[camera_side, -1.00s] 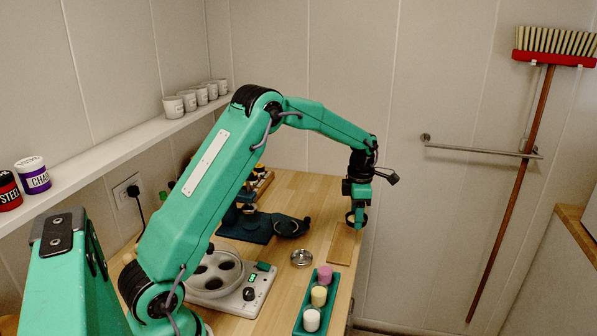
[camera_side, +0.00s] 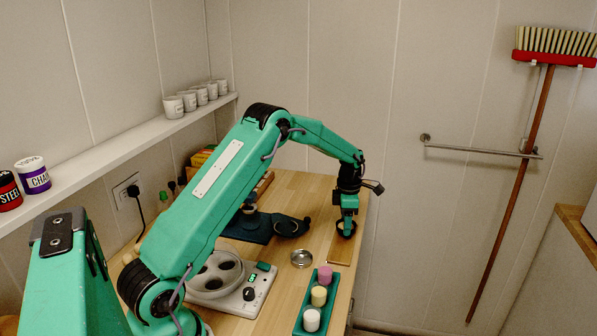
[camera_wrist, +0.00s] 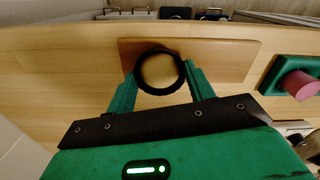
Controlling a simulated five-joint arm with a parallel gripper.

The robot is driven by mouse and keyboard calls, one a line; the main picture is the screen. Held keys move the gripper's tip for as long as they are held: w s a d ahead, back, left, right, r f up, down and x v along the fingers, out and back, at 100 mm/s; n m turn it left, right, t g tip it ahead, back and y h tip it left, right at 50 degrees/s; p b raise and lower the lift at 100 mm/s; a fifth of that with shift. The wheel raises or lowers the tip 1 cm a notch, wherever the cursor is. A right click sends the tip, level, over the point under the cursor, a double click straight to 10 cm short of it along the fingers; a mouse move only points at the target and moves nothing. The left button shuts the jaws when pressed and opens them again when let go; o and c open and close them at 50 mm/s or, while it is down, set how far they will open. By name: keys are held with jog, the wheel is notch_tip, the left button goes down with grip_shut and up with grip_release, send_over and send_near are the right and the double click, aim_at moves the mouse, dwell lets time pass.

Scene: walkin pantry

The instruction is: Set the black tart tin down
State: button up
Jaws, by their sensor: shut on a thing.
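The black tart tin shows as a dark ring (camera_wrist: 137,82) in the wrist view, held between the two green fingers of my gripper (camera_wrist: 160,87). Its middle looks light, with a wood colour. In the side view the tin (camera_side: 346,229) is a dark rim at the tips of my gripper (camera_side: 346,228), low over a thin wooden board (camera_side: 339,251). The board (camera_wrist: 228,60) lies behind and around the tin in the wrist view. I cannot tell whether the tin touches the board.
A green tray (camera_side: 326,291) holds pink, yellow and white cylinders at the front. A small metal dish (camera_side: 301,258) lies left of the board. A white device with round wells (camera_side: 240,301) and a dark teal stand (camera_side: 246,229) are further left.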

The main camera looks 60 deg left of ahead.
jog(key=shift+f, duration=0.55)
jog(key=shift+f, duration=0.2)
jog(key=o, duration=1)
jog(key=shift+c, duration=0.2)
jog(key=shift+r, duration=0.15)
notch_tip(320, 180, up, 12)
